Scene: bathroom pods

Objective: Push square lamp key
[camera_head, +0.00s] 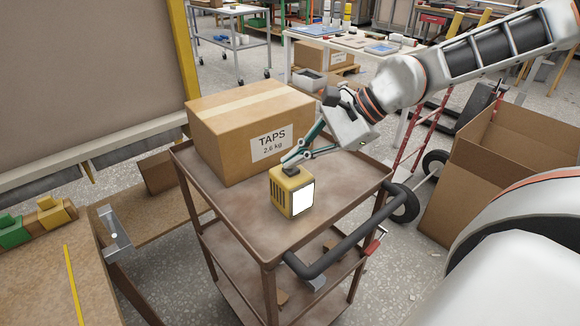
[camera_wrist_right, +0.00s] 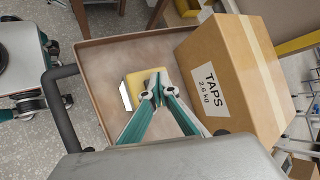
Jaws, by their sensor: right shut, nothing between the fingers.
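The square lamp (camera_head: 284,189) is a small yellow box with a white lit front panel and dark slots on its side. It stands upright on the top shelf of a brown cart (camera_head: 240,241). My right gripper (camera_head: 288,166) is shut and empty, with its fingertips at the dark key on top of the lamp; I cannot tell whether they press it. In the right wrist view the lamp (camera_wrist_right: 134,89) lies just beyond the closed fingertips (camera_wrist_right: 156,82), which hide part of its top. My left gripper is not in view.
A cardboard box marked TAPS (camera_head: 231,137) stands on the cart right behind the lamp. The cart's dark handle (camera_head: 345,244) is at the front right. An open cardboard box (camera_head: 490,190) stands on the floor at right. A workbench (camera_head: 50,275) is at left.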

